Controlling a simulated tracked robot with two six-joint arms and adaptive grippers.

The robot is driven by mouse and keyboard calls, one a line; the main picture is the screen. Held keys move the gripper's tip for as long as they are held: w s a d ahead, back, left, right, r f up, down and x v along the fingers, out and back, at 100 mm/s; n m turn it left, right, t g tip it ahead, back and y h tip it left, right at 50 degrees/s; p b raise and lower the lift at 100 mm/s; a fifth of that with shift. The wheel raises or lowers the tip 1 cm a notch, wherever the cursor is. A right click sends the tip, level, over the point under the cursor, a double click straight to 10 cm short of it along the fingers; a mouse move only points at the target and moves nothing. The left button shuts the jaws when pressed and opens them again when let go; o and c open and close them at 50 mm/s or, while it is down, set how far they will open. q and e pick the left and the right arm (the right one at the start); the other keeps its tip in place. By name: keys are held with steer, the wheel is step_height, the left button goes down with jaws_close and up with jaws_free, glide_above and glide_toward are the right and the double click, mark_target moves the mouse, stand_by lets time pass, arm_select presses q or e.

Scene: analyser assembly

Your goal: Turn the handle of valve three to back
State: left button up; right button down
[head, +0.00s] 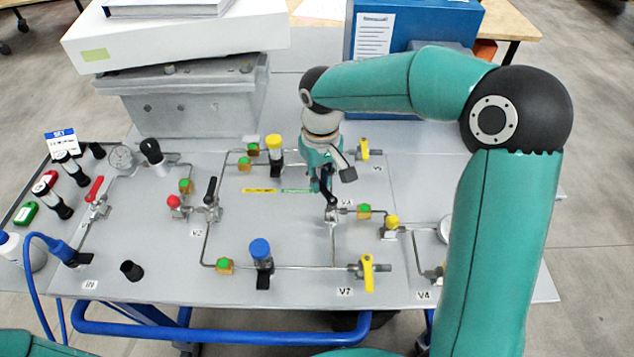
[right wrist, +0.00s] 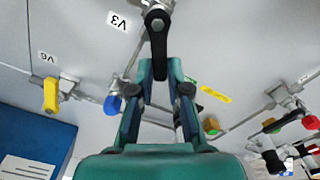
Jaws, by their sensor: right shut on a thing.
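Valve three (head: 332,213) sits on the grey panel (head: 300,235), right of its middle. Its black handle (right wrist: 157,32) shows in the right wrist view beside the V3 label (right wrist: 118,22). In the head view the handle runs from the valve toward the back of the panel, leaning slightly left, and its far end is hidden by my gripper. My right gripper (head: 324,183) reaches down from behind the valve. In the right wrist view its fingertips (right wrist: 160,72) are shut on the free end of the handle. My left gripper is out of view.
A yellow-handled valve (head: 364,150) stands behind right, and another yellow handle (head: 367,272) is in front. The V2 valve with a black handle (head: 210,190) is to the left. Thin pipes and green-capped fittings surround valve three. A blue box (head: 400,25) stands at the back.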

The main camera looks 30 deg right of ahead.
steer(key=m, duration=0.1)
steer(key=d+m, duration=0.1)
steer(key=m, duration=0.1)
steer(key=shift+s+d+f+m+b, duration=0.15)
steer(key=shift+s+d+m+b, duration=0.15)
steer(key=shift+b, duration=0.1)
steer(key=shift+s+d+m+b, duration=0.15)
steer(key=shift+d+m+b, duration=0.05)
steer(key=shift+m, duration=0.5)
steer(key=shift+s+d+m+b, duration=0.1)
steer(key=shift+d+m+b, duration=0.1)
steer(key=shift+m, duration=0.5)
steer(key=c, duration=1.1)
jaws_free()
steer(key=shift+r, duration=0.25)
